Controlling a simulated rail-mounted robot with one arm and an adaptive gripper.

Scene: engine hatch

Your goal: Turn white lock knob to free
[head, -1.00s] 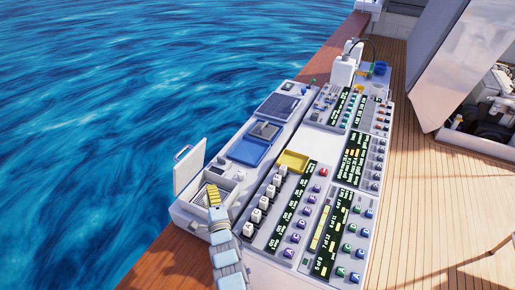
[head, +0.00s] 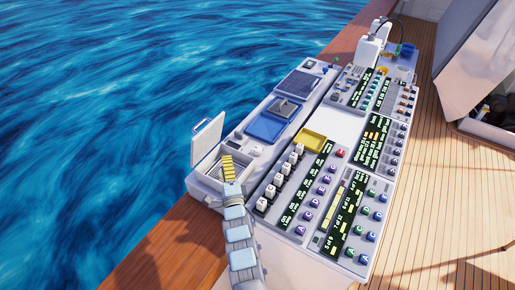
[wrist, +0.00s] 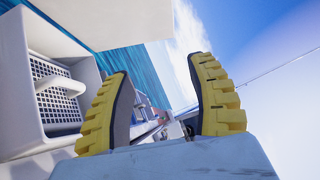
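My gripper (head: 228,168) has yellow ridged fingers and is over the open white bin at the console's left end. In the wrist view my gripper (wrist: 162,105) is open, its two fingers wide apart with nothing between them. I cannot pick out for certain which part is the white lock knob. A row of white block-shaped knobs (head: 280,176) stands on the console panel to the right of my gripper.
The bin's white lid (head: 208,142) stands raised beside my gripper. A perforated basket with a handle (wrist: 58,98) shows at the wrist view's left. A blue tray (head: 266,127) and a yellow tray (head: 311,140) lie farther along the console. Open water lies left, wooden deck right.

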